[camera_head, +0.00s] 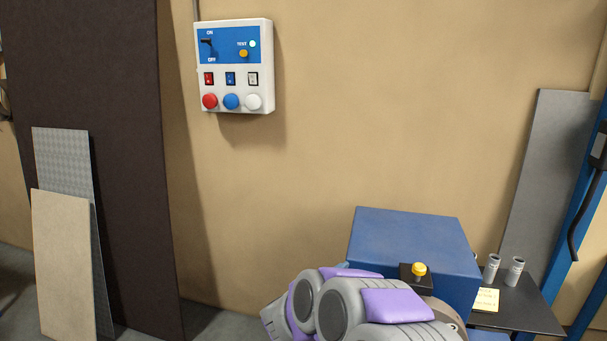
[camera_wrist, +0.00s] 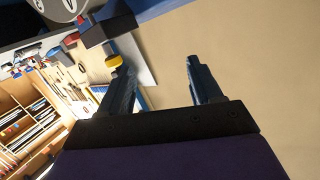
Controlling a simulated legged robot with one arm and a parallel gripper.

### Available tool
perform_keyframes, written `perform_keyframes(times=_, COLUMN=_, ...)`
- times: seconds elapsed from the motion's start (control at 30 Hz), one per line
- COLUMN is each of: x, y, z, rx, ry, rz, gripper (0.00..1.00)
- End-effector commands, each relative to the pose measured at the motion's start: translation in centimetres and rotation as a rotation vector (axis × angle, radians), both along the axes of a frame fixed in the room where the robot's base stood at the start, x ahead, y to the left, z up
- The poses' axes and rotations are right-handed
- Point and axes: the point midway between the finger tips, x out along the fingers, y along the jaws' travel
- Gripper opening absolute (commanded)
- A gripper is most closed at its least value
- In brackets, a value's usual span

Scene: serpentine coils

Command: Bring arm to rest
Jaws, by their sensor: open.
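My gripper (camera_wrist: 155,80) shows in the wrist view with its two dark fingers spread apart and nothing between them. Behind the fingers is a plain tan surface. In the head view my arm, grey with purple pads, is folded low at the bottom centre. The gripper's fingers cannot be made out there.
A white control box (camera_head: 235,66) with a switch and coloured buttons hangs on the tan wall. A blue box (camera_head: 415,235) stands behind my arm, near a yellow button (camera_head: 419,269). A dark shelf (camera_head: 525,308) holds two grey cylinders (camera_head: 504,269). Panels (camera_head: 65,265) lean at left.

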Motion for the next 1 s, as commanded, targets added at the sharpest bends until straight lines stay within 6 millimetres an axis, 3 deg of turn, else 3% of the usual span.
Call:
perform_keyframes(times=0.1, x=1.5, y=3.1, z=2.0, rx=0.137, ry=-0.003, rz=0.197, gripper=0.64)
perform_keyframes(times=0.23, x=1.7, y=7.1, z=3.8, rx=0.254, ry=0.03, rz=0.412, gripper=0.64)
perform_keyframes(times=0.37, x=-0.1, y=10.8, z=5.4, rx=0.339, ry=0.098, rz=0.614, gripper=0.64)
perform_keyframes(times=0.47, x=-2.6, y=13.0, z=6.0, rx=0.381, ry=0.18, rz=0.752, gripper=0.64)
perform_keyframes(times=0.6, x=-7.5, y=14.9, z=6.2, rx=0.415, ry=0.327, rz=0.914, gripper=0.64)
perform_keyframes(times=0.77, x=-14.6, y=15.0, z=4.9, rx=0.429, ry=0.552, rz=1.033, gripper=0.64)
perform_keyframes(times=0.87, x=-19.6, y=13.7, z=3.7, rx=0.427, ry=0.713, rz=1.065, gripper=0.64)
perform_keyframes(times=1.0, x=-27.1, y=10.6, z=2.0, rx=0.427, ry=0.955, rz=1.05, gripper=0.64)
